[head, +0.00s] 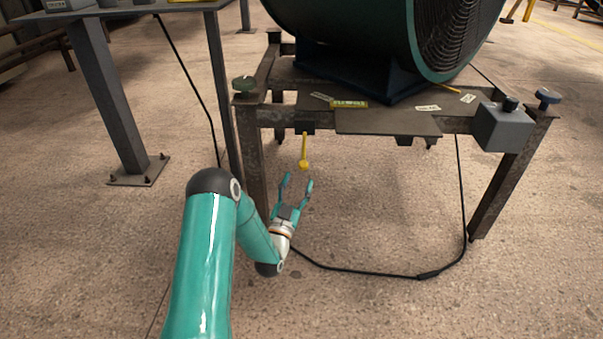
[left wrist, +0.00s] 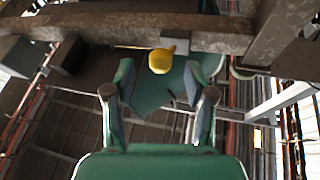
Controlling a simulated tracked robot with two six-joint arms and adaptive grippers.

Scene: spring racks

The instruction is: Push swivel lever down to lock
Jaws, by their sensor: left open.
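The swivel lever (head: 304,150) is yellow with a round knob at its lower end. It hangs down from under the front edge of the metal stand in the head view. My left gripper (head: 298,178) is open and empty just below the knob, with its fingers pointing up toward it. In the left wrist view the yellow knob (left wrist: 161,60) shows beyond and between the fingertips of my left gripper (left wrist: 160,88). A gap seems to lie between knob and fingers, and I see no contact. My right gripper is not in view.
The metal stand (head: 420,122) carries a large green fan housing (head: 350,40). A grey box (head: 503,127) is on its right front corner. A black cable (head: 370,271) lies on the floor.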

